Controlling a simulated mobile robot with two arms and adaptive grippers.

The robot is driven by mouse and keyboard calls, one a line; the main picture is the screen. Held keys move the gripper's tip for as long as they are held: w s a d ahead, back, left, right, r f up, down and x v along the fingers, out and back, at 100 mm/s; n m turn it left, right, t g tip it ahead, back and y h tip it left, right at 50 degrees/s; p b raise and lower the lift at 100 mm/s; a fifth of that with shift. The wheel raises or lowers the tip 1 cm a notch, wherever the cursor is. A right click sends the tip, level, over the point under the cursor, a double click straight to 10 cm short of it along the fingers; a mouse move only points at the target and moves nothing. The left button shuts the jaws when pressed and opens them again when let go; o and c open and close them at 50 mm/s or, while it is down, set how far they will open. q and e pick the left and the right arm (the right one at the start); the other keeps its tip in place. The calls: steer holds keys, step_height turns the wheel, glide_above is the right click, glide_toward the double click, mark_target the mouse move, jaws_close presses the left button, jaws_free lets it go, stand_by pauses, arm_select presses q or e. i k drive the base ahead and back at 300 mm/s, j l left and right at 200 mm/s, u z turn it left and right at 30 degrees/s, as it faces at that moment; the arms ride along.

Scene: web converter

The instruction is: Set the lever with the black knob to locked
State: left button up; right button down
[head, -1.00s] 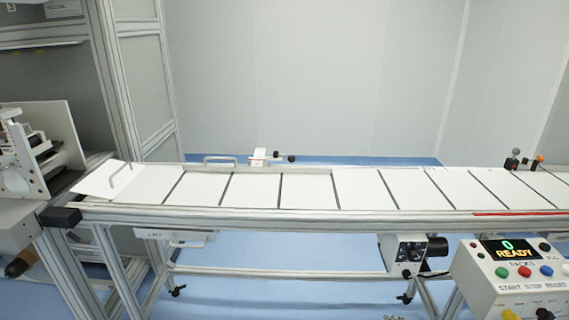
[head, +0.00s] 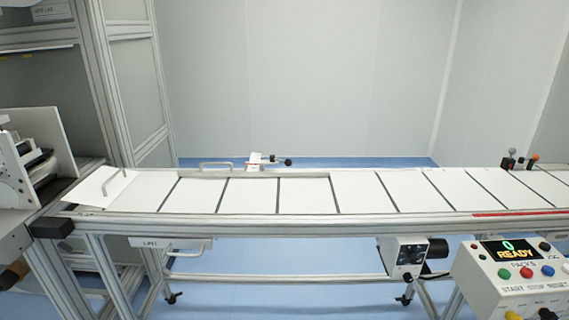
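A small white bracket (head: 255,161) stands on the far rail of the conveyor, left of the picture's middle. A short lever with a black knob (head: 287,162) sticks out from it to the right, lying about level. Any lock marking on it is too small to read. Neither of my grippers shows in the head view.
The conveyor (head: 330,221) runs across the whole view with white panels on it. Small posts with a grey knob (head: 511,152) and an orange knob (head: 534,157) stand far right. A control box (head: 515,272) reading READY is at front right.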

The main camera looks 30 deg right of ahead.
mark_target(288, 162)
steer(key=i+j+z, duration=0.25)
steer(key=i, duration=0.25)
steer(key=i+j+z, duration=0.3)
steer(key=i+j, duration=0.15)
steer(key=i, duration=0.05)
